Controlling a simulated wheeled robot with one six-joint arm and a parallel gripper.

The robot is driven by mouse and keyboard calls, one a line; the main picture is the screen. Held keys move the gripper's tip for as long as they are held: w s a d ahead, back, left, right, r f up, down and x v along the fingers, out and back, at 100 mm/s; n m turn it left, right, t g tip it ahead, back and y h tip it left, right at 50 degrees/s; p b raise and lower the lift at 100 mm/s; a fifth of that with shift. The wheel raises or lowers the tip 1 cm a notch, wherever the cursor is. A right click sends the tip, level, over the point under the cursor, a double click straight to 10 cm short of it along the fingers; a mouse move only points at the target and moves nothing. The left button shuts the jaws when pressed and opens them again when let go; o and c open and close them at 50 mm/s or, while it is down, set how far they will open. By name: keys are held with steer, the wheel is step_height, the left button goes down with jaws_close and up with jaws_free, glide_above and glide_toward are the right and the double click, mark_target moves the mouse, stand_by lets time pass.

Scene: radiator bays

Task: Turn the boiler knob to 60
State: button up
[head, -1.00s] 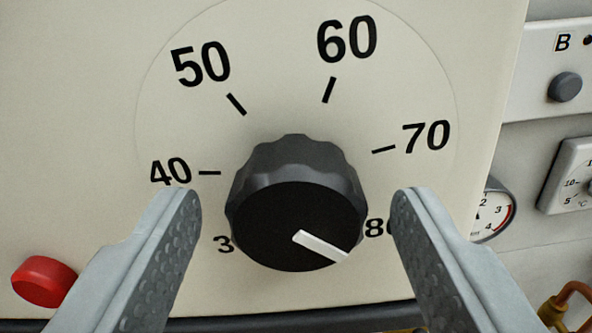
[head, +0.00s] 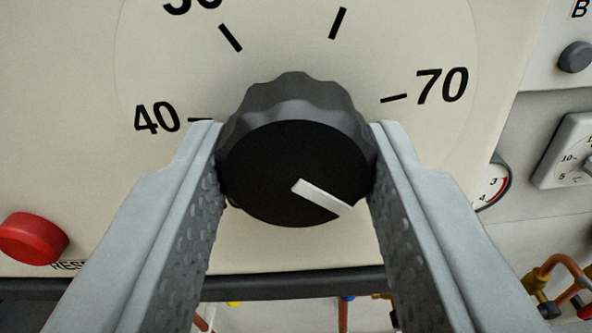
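The boiler knob (head: 296,170) is dark, with a scalloped rim and a white pointer bar. It fills the middle of the head view. Its pointer slants to the lower right, away from the short tick (head: 338,22) at the upper right of the knob. The 40 and 70 marks show; the 50 is cut by the top edge, and the 60 numeral is out of view. My gripper (head: 297,150) has one finger on each side of the knob, both appearing to touch its sides. The 30 and 80 numerals are hidden.
A red reset button (head: 33,239) is at the lower left of the cream boiler panel (head: 290,255). A round gauge (head: 491,187), a square dial (head: 578,150) and a grey button (head: 576,57) are at the right. Copper pipes (head: 565,268) are at the lower right.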

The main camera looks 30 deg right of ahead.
steer(key=n, duration=1)
steer(key=shift+n, duration=0.3)
steer(key=n, duration=1)
steer(key=shift+d, duration=0.1)
steer(key=shift+n, duration=0.3)
steer(key=o, duration=1)
